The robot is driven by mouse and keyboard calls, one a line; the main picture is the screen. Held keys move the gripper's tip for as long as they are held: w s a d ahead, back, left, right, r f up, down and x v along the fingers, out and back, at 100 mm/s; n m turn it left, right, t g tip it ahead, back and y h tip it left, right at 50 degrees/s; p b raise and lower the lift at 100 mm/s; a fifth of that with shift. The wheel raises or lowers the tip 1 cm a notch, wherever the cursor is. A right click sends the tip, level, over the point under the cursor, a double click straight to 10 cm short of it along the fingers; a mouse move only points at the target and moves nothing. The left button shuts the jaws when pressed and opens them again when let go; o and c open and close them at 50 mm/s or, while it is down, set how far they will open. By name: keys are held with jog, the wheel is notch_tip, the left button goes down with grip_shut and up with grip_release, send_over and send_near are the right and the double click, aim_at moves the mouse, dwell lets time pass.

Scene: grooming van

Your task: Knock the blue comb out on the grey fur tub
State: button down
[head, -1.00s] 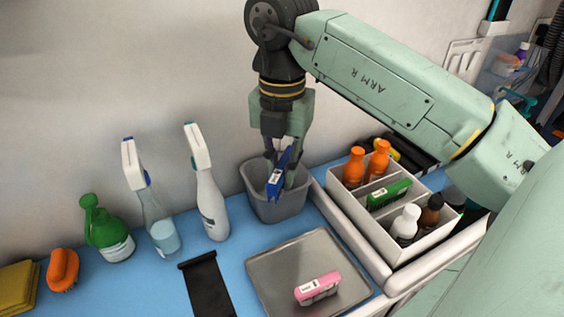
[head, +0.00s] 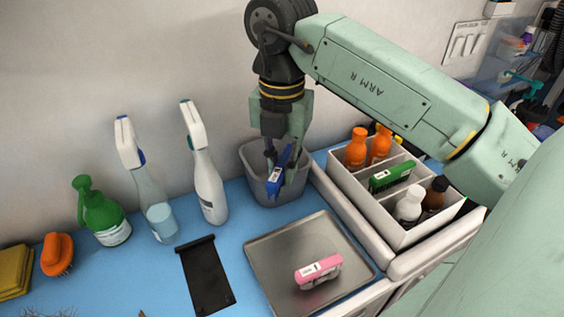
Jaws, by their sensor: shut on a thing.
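The blue comb (head: 276,181) is held in my gripper (head: 282,165), which points down and is shut on it. The comb is tilted and carries a white label. It is at the mouth of the grey fur tub (head: 258,190), in front of the tub's inside as I see it. I cannot tell whether the comb touches the rim. The bottom of the tub is hidden.
A divided white caddy (head: 362,212) with bottles and a green comb (head: 393,176) stands right of the tub. Spray bottles (head: 207,180) stand left. A black strip (head: 206,275) lies in front.

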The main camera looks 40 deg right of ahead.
jog(key=shift+f+b, duration=0.55)
jog(key=shift+b, duration=0.2)
dwell(1.2)
jog(key=shift+r+p, duration=0.55)
jog(key=shift+r, duration=0.5)
jog(key=shift+f+b, duration=1.05)
jog(key=shift+b, duration=0.1)
dwell(1.0)
jog(key=shift+r+p, duration=1.9)
jog(key=shift+r, duration=1.15)
